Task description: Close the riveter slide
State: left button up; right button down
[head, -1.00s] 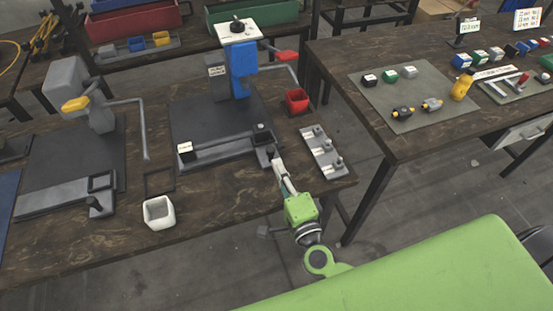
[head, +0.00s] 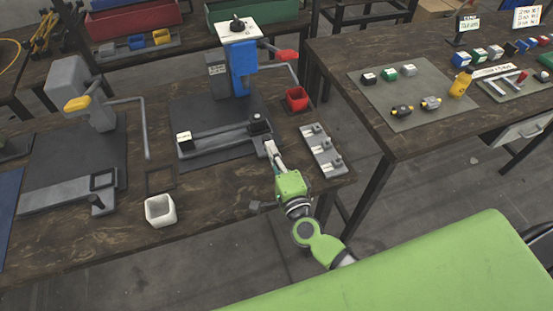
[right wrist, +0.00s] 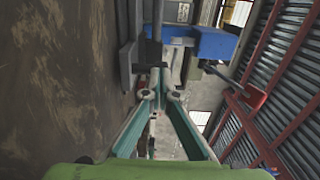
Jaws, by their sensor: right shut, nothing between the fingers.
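The blue riveter (head: 243,70) stands at the back of a dark base plate on the left workbench. Its grey slide (head: 218,144) lies across the plate in front of the press, with a white block (head: 184,138) at its left end and a dark square piece (head: 258,122) at its right end. My right gripper (head: 269,147) is shut and empty at the slide's front right end; whether it touches is unclear. In the right wrist view the closed fingertips (right wrist: 159,92) point towards grey metal parts, with the blue press (right wrist: 205,42) beyond. My left gripper is out of view.
A grey tray with posts (head: 322,150) lies right of the gripper, and a red bin (head: 296,99) behind it. A white bin (head: 160,210) stands at the front left. A second grey press (head: 78,92) stands at left. Floor lies between the benches.

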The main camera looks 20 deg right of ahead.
aim_at(259, 122)
jog(key=w, duration=0.5)
jog(key=w+b, duration=0.1)
jog(key=w, duration=0.5)
jog(key=shift+w+a, duration=0.2)
jog(key=shift+w, duration=0.05)
jog(key=shift+w+r, duration=0.1)
jog(key=shift+r, duration=0.05)
jog(key=shift+r, duration=0.1)
